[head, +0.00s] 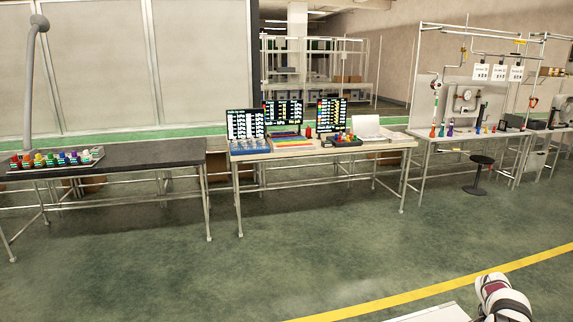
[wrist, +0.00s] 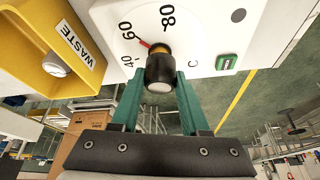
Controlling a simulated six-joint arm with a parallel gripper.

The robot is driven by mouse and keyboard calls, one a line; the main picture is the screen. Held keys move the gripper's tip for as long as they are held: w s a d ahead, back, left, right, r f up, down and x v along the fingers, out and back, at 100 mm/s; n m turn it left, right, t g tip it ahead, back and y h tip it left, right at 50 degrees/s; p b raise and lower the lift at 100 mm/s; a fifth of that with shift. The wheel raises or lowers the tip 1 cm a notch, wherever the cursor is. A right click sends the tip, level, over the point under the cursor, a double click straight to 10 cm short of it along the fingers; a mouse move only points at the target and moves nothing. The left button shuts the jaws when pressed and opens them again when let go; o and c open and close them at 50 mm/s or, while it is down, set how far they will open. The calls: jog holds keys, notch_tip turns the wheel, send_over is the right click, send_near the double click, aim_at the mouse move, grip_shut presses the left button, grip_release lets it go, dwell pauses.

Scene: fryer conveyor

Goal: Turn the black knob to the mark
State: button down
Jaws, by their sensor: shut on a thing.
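The black knob (wrist: 160,71) stands out from a white panel (wrist: 199,28) in the wrist view. The panel carries a dial printed 40, 60, 80 and C around the knob. A short red line (wrist: 144,43) shows at the knob's upper left, near the 60. A brass-coloured ring shows at the knob's base. My gripper (wrist: 159,84) has its two green fingers on either side of the knob and is shut on it. The knob and dial do not show in the head view.
A yellow bin marked WASTE (wrist: 52,42) is close on the left in the wrist view. A green switch (wrist: 226,62) is on the panel's right. A cardboard box (wrist: 92,122) lies below. In the head view, tables (head: 310,153) stand far off beyond open floor.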

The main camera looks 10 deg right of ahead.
jog(key=shift+w+a, duration=0.1)
jog(key=shift+c, duration=1.5)
grip_release()
jog(key=shift+f, duration=0.15)
jog(key=v, duration=1.5)
jog(key=a+r+n+t+y, duration=0.1)
jog(key=a+r+n, duration=0.2)
jog(key=a, duration=0.9)
jog(key=a+r+n+y, duration=0.1)
jog(key=a+r+n, duration=0.2)
jog(key=a, duration=0.8)
jog(key=s+a+f+n+y, duration=0.1)
jog(key=s+a+n, duration=0.3)
jog(key=s+a, duration=0.6)
jog(key=s+a+f+n+y, duration=0.2)
jog(key=s+a+n, duration=0.3)
jog(key=s+a, duration=0.5)
jog(key=a+y, duration=0.1)
jog(key=a, duration=0.3)
jog(key=shift+a+f+n, duration=0.3)
jog(key=shift+f, duration=0.05)
